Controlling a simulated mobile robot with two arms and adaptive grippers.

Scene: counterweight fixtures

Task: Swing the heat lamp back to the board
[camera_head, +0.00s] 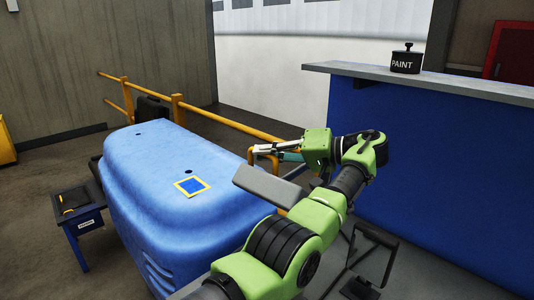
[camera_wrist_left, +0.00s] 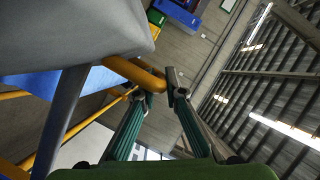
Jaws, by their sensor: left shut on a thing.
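The heat lamp appears to be the grey, flat-sided head (camera_head: 268,186), tilted beside the right end of a blue car-like body (camera_head: 150,190). Its grey underside fills the upper left of the left wrist view (camera_wrist_left: 70,35). A yellow bar handle (camera_wrist_left: 133,73) sticks out from beside it. My left gripper (camera_head: 265,149) is shut on this handle, whose end lies between the two fingertips (camera_wrist_left: 162,84). My arm hides part of the lamp's support. I cannot tell surely which surface is the board. My right gripper is not in view.
A yellow-framed blue patch (camera_head: 192,187) lies on the blue body. A yellow rail (camera_head: 215,122) runs behind it. A blue-fronted counter (camera_head: 440,150) with a paint pot (camera_head: 405,62) stands at right. A small blue stand (camera_head: 78,207) is at left.

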